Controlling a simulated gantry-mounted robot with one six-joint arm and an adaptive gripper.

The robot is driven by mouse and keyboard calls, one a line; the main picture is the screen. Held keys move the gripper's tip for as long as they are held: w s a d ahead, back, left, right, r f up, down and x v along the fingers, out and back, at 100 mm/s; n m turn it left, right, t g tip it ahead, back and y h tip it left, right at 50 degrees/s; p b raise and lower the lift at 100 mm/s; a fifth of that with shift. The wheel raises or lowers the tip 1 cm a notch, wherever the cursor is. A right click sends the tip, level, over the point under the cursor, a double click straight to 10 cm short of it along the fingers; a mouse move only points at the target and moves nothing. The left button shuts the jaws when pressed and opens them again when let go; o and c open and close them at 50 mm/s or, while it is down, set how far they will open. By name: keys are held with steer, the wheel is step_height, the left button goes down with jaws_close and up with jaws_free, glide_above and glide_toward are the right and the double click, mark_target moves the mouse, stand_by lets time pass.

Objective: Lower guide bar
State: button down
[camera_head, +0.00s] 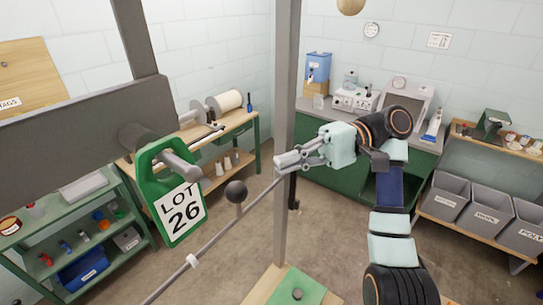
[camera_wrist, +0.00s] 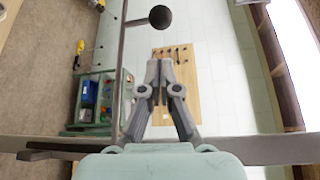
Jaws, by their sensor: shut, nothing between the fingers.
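The guide bar (camera_head: 215,242) is a thin grey rod that slants up from the lower left to the grey post in the head view. A dark ball knob (camera_head: 236,192) stands on a short stem on it. In the wrist view the bar (camera_wrist: 121,75) runs upright left of the fingers, and the knob (camera_wrist: 160,17) is beyond the fingertips. My gripper (camera_head: 280,162) is shut and empty, to the right of the knob and a little higher in the head view. In the wrist view the fingertips (camera_wrist: 158,66) are together, apart from the knob.
The grey post (camera_head: 286,100) stands close to my gripper. A green "LOT 26" tag (camera_head: 172,198) hangs on a peg left of the knob. A shelf unit (camera_head: 75,235), counter (camera_head: 330,150) and grey bins (camera_head: 480,210) stand farther back.

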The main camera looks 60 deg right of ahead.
steer(key=r+p+x, duration=0.1)
steer(key=p+x, duration=0.2)
steer(key=x, duration=0.6)
steer(key=shift+f, duration=0.45)
